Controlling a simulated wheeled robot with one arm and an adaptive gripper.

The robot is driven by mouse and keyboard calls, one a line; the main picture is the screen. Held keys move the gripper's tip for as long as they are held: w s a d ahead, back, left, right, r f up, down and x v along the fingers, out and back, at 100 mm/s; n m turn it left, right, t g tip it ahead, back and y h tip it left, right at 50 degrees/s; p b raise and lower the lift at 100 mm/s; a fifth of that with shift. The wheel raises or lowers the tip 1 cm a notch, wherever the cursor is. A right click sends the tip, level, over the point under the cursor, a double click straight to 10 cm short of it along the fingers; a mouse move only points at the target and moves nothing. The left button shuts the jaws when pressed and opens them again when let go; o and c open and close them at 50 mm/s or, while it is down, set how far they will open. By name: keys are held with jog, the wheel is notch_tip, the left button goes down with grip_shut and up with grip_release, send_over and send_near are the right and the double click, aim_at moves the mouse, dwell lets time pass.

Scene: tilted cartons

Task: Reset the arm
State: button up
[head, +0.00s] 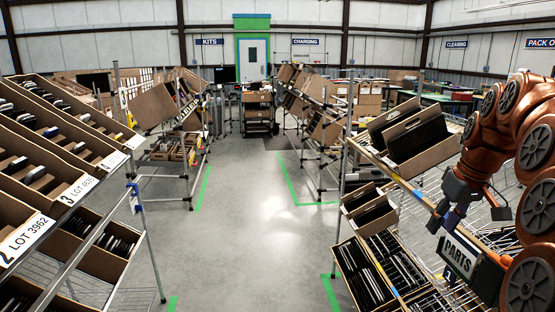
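My orange arm (510,115) is folded at the right side of the head view, bent high with its end hanging down. My dark gripper (446,218) points down in front of the right-hand rack, beside a black PARTS sign (459,254). The fingers are small and dark against the rack, so I cannot tell whether they are open or shut. I see nothing clearly held in them.
A right rack holds tilted cartons (408,133) of dark items, close to my arm. A left rack has cartons labelled LOT 3962 (28,236). Between them a clear grey floor aisle (245,220) with green tape runs to a loaded cart (258,110) and green-framed door.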

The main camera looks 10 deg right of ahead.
jog(key=s+a+f+g, duration=0.1)
jog(key=s+a+f, duration=0.1)
jog(key=a, duration=0.4)
jog(key=s+a+f, duration=0.2)
jog(key=s+a, duration=0.1)
jog(key=a, duration=0.4)
jog(key=s+a+f+g, duration=0.1)
jog(key=s+a+f, duration=0.5)
jog(key=s, duration=0.5)
jog(key=s+a+f+g, duration=0.2)
jog(key=s+a+f, duration=0.4)
jog(key=s, duration=0.5)
jog(key=shift+a+f+h, duration=0.3)
jog(key=shift+f+h, duration=0.1)
jog(key=shift+f, duration=0.3)
